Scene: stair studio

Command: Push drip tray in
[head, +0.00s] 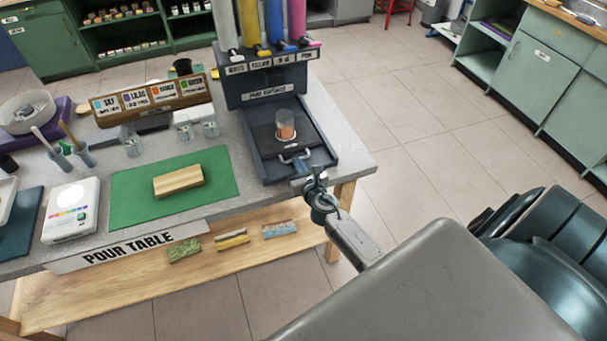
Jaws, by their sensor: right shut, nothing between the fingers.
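The paint dispenser (262,82) stands at the right end of the pour table, with several coloured tubes on top. Its dark drip tray (322,158) sticks out at the front, with a light handle (294,156) on its front side. A clear cup (285,124) with something orange in it stands on the dispenser's base above the tray. My right gripper (307,180) is shut and empty, right at the tray's front edge near the handle. I cannot tell whether it touches the tray. My left gripper is not in view.
A green mat (222,165) with a wooden block (178,181) lies left of the dispenser. Open tiled floor (440,130) lies to the right.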

